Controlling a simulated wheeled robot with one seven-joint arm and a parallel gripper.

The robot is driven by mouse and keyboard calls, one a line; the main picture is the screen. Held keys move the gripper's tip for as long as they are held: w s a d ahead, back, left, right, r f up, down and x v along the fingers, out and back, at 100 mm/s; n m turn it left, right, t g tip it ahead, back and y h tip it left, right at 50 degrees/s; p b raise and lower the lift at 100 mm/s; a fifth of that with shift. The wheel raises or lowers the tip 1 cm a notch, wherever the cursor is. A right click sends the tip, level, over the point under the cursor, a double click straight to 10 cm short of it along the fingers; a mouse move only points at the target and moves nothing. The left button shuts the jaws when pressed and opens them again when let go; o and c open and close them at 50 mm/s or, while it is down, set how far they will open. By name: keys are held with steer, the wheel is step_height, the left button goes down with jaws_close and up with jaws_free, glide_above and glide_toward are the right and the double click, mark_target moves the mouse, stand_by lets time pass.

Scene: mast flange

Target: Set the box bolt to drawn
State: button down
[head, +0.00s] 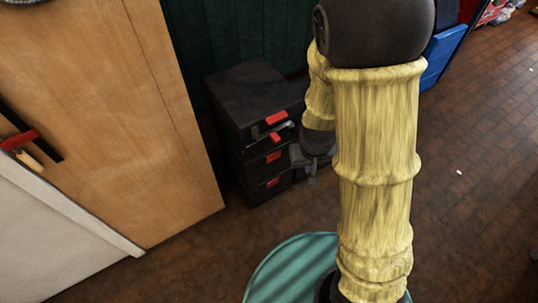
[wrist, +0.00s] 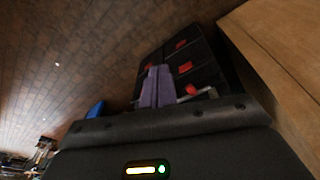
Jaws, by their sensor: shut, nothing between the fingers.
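The box (head: 250,92) is a black stack with several red latches, standing on the floor against a dark green wall. It also shows in the wrist view (wrist: 205,62), beyond my gripper. A small grey bar (head: 284,127), which looks like the bolt, sits on the upper part of its front among the red pieces. It seems to show again in the wrist view (wrist: 203,93), right of my fingers. I cannot tell its position along its travel. My gripper (head: 312,178) is in front of the box, apart from the bar; its fingers (wrist: 151,72) are together and empty.
A wooden panel (head: 130,110) stands left of the box, with a pale grey surface (head: 50,235) in front of it. A blue object (head: 440,58) is behind my arm at the right. Brick floor (head: 475,200) lies clear at the right.

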steer(key=w+a+f+n+t+h+b, duration=0.15)
steer(key=f+b, duration=0.25)
steer(key=f, duration=0.4)
steer(key=w+a+f+n+t+h+b, duration=0.1)
steer(key=w+f+n+t+h+b, duration=0.15)
steer(key=f+b, duration=0.4)
steer(key=w+a+f+n+t+h+b, duration=0.1)
steer(key=w+f+n+t+h+b, duration=0.15)
steer(key=f, duration=0.65)
steer(key=w+a+r+n+t+y+b, duration=0.1)
steer(key=w+a+n+t+y+b, duration=0.2)
steer(key=a+n+t+b, duration=0.4)
steer(key=a+t+b, duration=0.1)
steer(key=a+t, duration=0.1)
steer(key=a, duration=0.4)
steer(key=shift+w+a+n, duration=0.15)
steer(key=shift+a+n, duration=0.05)
steer(key=shift+n, duration=0.15)
steer(key=shift+w+y, duration=0.15)
steer(key=shift+y, duration=0.1)
